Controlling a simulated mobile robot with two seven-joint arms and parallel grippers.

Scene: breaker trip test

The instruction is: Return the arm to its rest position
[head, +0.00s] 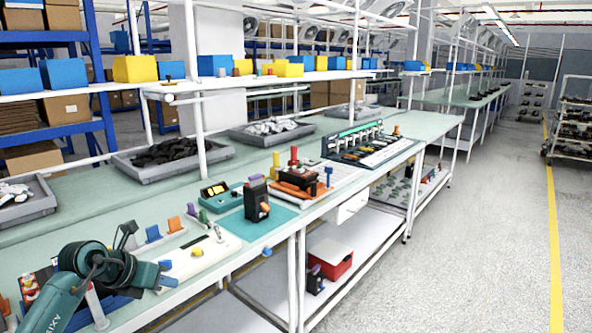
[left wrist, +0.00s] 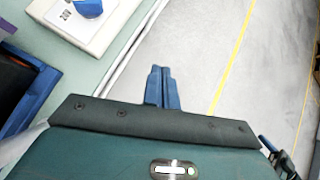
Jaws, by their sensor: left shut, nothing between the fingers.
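My left arm comes in from the lower left in the head view. Its left gripper (head: 168,282) points right at the front edge of the near bench (head: 262,232). In the left wrist view the two blue fingers (left wrist: 162,72) are pressed together with nothing between them. Beyond them are the bench edge and open floor. A black breaker with an orange part (head: 257,203) stands on a teal mat (head: 240,228), to the right of the gripper and apart from it. My right gripper does not show.
A white test box (head: 200,258) is close beside the gripper; a white block with a blue knob (left wrist: 90,8) shows in the left wrist view. A red-and-black device (head: 297,178) and grey trays (head: 165,178) stand farther along. The aisle floor (head: 480,250) at right is clear.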

